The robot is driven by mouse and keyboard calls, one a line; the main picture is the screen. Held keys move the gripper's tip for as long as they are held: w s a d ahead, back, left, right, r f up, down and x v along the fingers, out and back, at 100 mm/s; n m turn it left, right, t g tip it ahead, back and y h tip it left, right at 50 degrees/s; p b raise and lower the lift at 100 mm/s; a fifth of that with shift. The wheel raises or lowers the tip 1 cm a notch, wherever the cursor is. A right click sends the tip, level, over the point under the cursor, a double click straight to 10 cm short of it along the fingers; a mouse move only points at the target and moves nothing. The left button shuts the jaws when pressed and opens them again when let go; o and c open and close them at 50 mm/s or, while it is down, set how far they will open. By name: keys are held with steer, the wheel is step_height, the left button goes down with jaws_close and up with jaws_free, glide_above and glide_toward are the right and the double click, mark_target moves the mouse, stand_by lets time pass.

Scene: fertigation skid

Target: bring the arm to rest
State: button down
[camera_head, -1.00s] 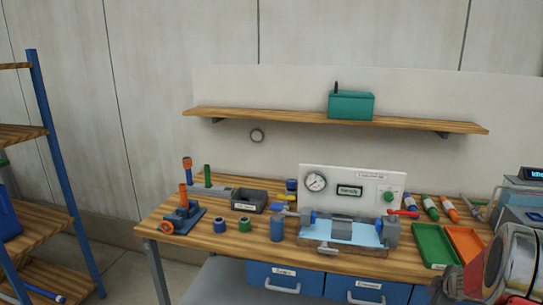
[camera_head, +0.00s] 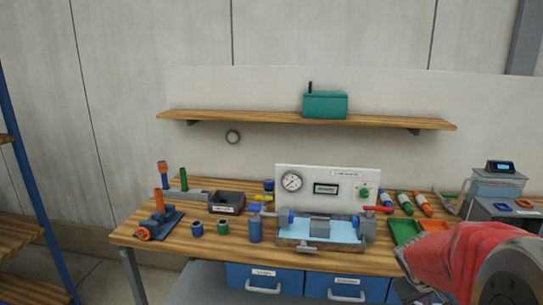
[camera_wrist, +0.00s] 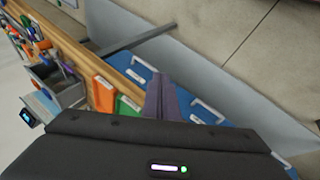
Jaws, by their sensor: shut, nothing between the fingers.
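My arm, in a red cover, shows at the lower right of the head view, in front of the bench's right part. My gripper (camera_wrist: 161,97) shows in the wrist view, its two dark fingers together and nothing between them. It hangs in free space in front of the blue drawers (camera_wrist: 202,110) at the bench's front.
The wooden bench (camera_head: 200,250) carries a test rig with a white gauge panel (camera_head: 325,210), a green tray (camera_head: 404,232) and an orange tray (camera_head: 434,224). A shelf (camera_head: 250,116) holds a teal box (camera_head: 325,104). A blue-posted rack (camera_head: 30,190) stands left.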

steer(key=s+a+r+y, duration=0.2)
steer(key=s+a, duration=0.3)
steer(key=a, duration=0.4)
steer(key=s+a+r+t+y, duration=0.1)
steer(key=s+a+r, duration=0.4)
steer(key=a, duration=0.5)
steer(key=s+a+r+t+y, duration=0.1)
steer(key=s+a+r+y, duration=0.1)
steer(key=s+a, duration=0.4)
steer(key=a+r, duration=0.1)
steer(key=a, duration=0.2)
steer(key=shift+a+r+y, duration=0.15)
steer(key=shift+a+y, duration=0.15)
